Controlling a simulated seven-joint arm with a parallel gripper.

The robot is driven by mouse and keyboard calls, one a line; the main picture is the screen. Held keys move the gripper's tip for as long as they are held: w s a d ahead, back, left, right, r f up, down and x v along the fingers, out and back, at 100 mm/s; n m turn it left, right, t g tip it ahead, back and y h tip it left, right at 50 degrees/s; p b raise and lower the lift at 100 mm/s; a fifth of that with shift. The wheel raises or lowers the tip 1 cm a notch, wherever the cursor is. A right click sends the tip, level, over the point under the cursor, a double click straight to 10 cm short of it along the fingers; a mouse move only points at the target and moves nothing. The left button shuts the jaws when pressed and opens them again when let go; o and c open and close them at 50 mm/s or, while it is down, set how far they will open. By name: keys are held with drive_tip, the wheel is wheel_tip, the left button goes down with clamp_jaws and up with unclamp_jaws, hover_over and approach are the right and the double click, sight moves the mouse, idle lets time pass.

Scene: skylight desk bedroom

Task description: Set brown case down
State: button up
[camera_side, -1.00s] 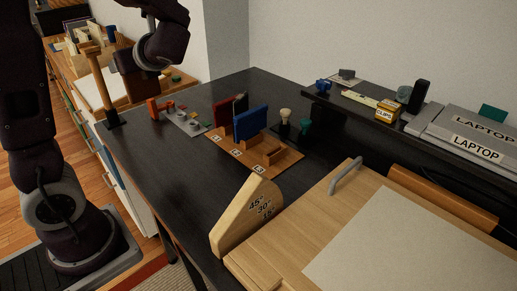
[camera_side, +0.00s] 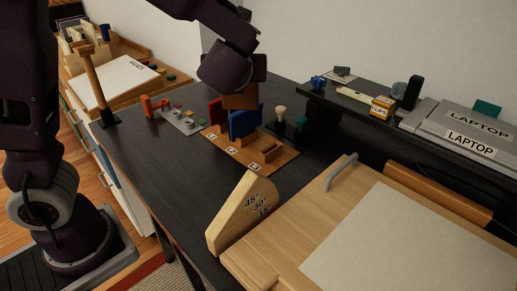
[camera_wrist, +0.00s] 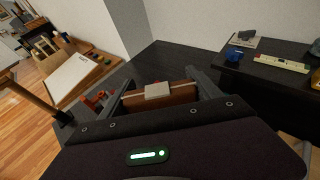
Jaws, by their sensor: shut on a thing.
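The brown case (camera_wrist: 165,100) is between the two fingers of my gripper (camera_wrist: 160,90) in the wrist view, with a pale block along its upper edge. In the side view the case (camera_side: 240,100) hangs under my gripper, over the wooden rack (camera_side: 222,150) with numbered labels. A red case (camera_side: 214,111) and a blue case (camera_side: 243,123) stand upright in the rack. The brown case is just above and behind the blue one; its lower part is hidden, so I cannot tell whether it touches the rack. The rack's right-hand holder (camera_side: 270,150) looks empty.
A grey plate with small coloured parts (camera_side: 183,122) lies left of the rack. Small knobbed items (camera_side: 281,114) stand right of it. A wooden angle block (camera_side: 243,213) stands in front. The dark desktop (camera_side: 165,175) has free room at front left.

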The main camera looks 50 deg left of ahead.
sight(242, 121)
wheel_tip(242, 121, down, 15)
drive_tip(key=shift+a+r, duration=0.15)
idle(0.4)
drive_tip(key=o, duration=1.4)
drive_tip(key=shift+o, duration=0.2)
drive_tip(key=v, duration=0.7)
drive_tip(key=shift+s, duration=0.25)
drive_tip(key=shift+r, duration=0.15)
